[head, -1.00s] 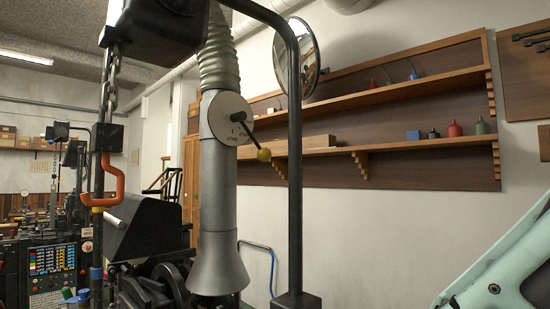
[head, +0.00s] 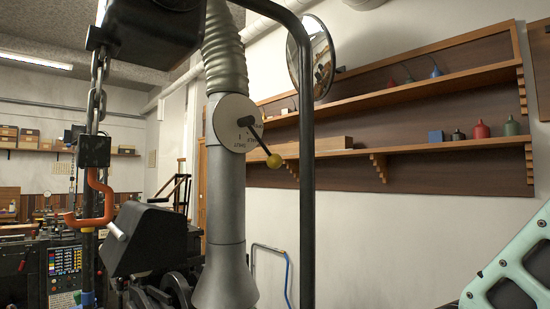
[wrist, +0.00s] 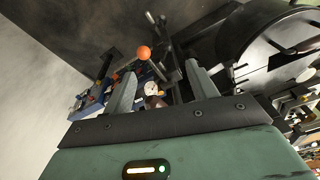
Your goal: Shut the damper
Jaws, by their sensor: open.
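The damper is a pale round dial plate (head: 236,123) on a grey metal duct (head: 228,205). A black lever with a yellow ball knob (head: 274,161) crosses the plate and slants down to the right. The damper cannot be made out surely in the wrist view. An orange ball (wrist: 143,52) shows there beyond the fingertips; I cannot tell what it belongs to.
A black upright post (head: 306,180) stands just right of the lever. An orange hook (head: 92,205) hangs on a chain at the left. A round mirror (head: 311,57) and wall shelves (head: 400,150) are behind. Dark machinery stands below the duct.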

